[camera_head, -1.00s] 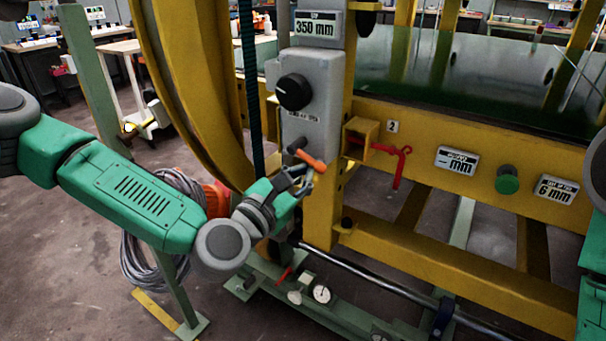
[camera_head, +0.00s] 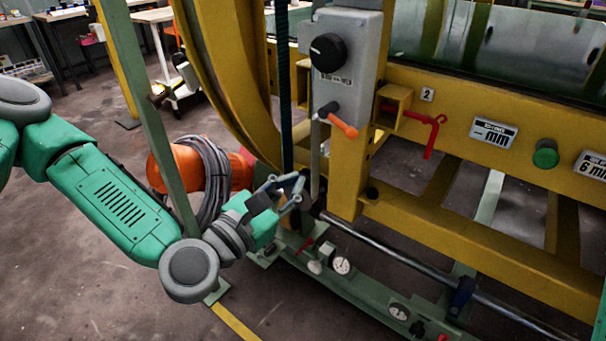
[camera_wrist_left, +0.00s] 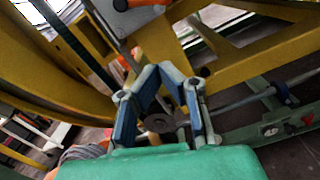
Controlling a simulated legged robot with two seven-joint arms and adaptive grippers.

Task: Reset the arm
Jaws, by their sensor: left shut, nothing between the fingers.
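My left gripper (camera_head: 297,186) is shut and empty, below and to the left of a lever with an orange handle (camera_head: 343,126). Clear space shows between them in the head view. The lever sits on a grey control box (camera_head: 345,80) with a black dial (camera_head: 327,52). In the left wrist view my left gripper (camera_wrist_left: 160,72) has its blue-padded fingers in front of the yellow frame, holding nothing. The orange handle also shows there at the top edge (camera_wrist_left: 148,3). My right gripper is out of view.
A yellow machine frame (camera_head: 470,235) fills the right side, with a red crank (camera_head: 430,135) and a green button (camera_head: 546,153). A green post (camera_head: 140,90) and coiled grey cable (camera_head: 213,180) stand near my left arm. A gauge (camera_head: 341,265) sits low on the base.

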